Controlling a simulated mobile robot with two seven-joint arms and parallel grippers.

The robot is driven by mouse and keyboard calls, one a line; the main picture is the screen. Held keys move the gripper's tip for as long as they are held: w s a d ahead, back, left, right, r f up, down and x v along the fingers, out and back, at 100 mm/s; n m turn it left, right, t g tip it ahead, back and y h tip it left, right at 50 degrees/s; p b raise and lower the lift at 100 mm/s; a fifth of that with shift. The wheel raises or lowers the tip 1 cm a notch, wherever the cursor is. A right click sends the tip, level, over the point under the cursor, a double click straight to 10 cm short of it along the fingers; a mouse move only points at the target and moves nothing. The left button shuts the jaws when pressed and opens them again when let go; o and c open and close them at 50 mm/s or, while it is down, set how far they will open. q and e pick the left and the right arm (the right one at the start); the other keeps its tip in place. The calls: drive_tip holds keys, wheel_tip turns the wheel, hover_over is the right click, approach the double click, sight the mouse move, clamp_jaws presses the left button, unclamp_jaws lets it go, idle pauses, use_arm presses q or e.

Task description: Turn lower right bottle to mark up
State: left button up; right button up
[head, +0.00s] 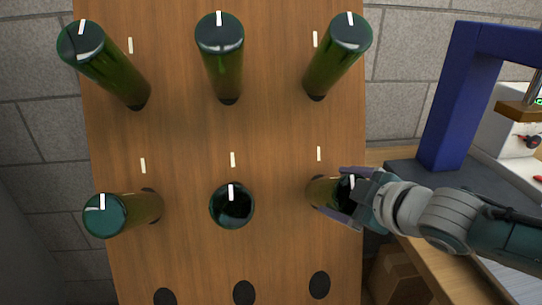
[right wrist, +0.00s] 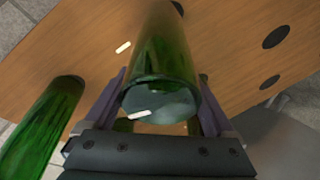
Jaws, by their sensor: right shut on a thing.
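The lower right bottle (head: 323,191) is green and sticks out of a hole in the wooden board. My right gripper (head: 328,189) is shut on it, with one finger on each side near its base. The white mark on its base (head: 352,181) stands about upright in the head view. A white line on the board (head: 319,153) lies above this bottle. In the right wrist view, the bottle (right wrist: 165,55) sits between the fingers, and its mark (right wrist: 139,114) shows near the base's lower edge. Part of the base is hidden by the gripper in the head view. My left gripper is not in view.
Several other green bottles stick out of the board (head: 190,140), the nearest being the lower middle bottle (head: 232,207). Empty holes (head: 320,284) lie below. A blue frame (head: 452,100) stands on the bench at the right, and a cardboard box (head: 398,275) is beneath it.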

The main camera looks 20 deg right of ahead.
drive_tip(key=o, duration=1.1)
drive_tip(key=shift+c, duration=0.2)
drive_tip(key=shift+s+r+p, duration=0.35)
drive_tip(key=shift+s, duration=0.1)
drive_tip(key=p+v, duration=0.2)
drive_tip(key=v, duration=0.6)
drive_tip(key=shift+s+p, duration=0.4)
drive_tip(key=shift+r, duration=0.1)
